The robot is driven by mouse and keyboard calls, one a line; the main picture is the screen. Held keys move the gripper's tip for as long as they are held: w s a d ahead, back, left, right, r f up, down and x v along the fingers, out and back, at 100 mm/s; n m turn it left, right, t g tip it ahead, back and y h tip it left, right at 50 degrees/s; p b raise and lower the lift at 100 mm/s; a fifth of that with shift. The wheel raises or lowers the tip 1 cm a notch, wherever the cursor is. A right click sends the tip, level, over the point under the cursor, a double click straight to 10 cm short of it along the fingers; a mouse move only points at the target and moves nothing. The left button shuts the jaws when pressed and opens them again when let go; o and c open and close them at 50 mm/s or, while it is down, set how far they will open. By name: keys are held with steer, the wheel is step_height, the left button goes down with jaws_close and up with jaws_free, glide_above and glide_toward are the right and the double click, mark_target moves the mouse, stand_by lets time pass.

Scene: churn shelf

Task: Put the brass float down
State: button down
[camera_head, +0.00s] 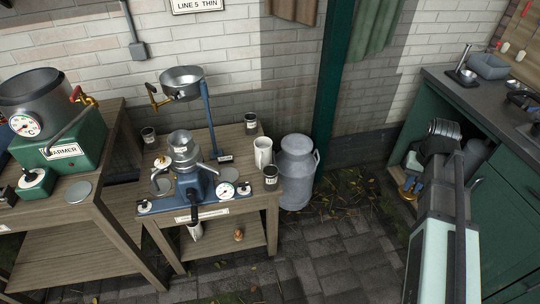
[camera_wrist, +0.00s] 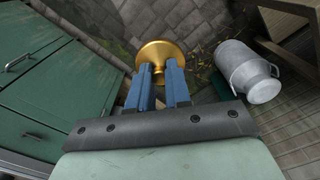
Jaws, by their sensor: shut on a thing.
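The brass float (camera_wrist: 160,50) is a gold piece with a broad round disc and a narrower neck. In the wrist view my gripper (camera_wrist: 159,70) has its two blue fingers shut on the neck, with the disc showing beyond the fingertips. In the head view my gripper (camera_head: 412,186) hangs below the wrist, left of the green cabinet. The float (camera_head: 404,189) shows there only as a small gold patch, and its lower part is hard to make out. Paving lies behind it in the wrist view.
A grey milk can (camera_head: 297,172) stands on the floor between my gripper and a wooden bench (camera_head: 262,200) with a blue separator (camera_head: 190,180). The dark counter (camera_head: 450,88) tops the green cabinet (camera_head: 495,200). A green post (camera_head: 334,80) stands behind. Paving (camera_head: 350,255) in front is clear.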

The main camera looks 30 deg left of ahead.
steer(key=s+a+f+n, duration=0.4)
steer(key=s+a+n, duration=0.25)
steer(key=a, duration=0.55)
steer(key=s+a+f+n, duration=0.3)
steer(key=s+a+n, duration=0.35)
steer(key=a, duration=0.65)
steer(key=s+a+f+n, duration=0.4)
steer(key=s+a, duration=0.5)
steer(key=a, duration=0.3)
steer(key=n+t+y, duration=0.2)
steer(key=n, duration=0.5)
glide_above(253, 177)
steer(key=s+d, duration=0.1)
steer(key=shift+s+f, duration=0.15)
steer(key=shift+f, duration=3.55)
steer(key=shift+a+f, duration=0.1)
steer(key=shift+f, duration=0.15)
steer(key=shift+w+a+r+g+h, duration=0.2)
steer(key=shift+w+a+g+h, duration=0.5)
steer(key=shift+g+h, duration=0.3)
steer(key=shift+s+d+f, duration=0.1)
steer(key=shift+d+f, duration=0.15)
steer(key=shift+f, duration=0.55)
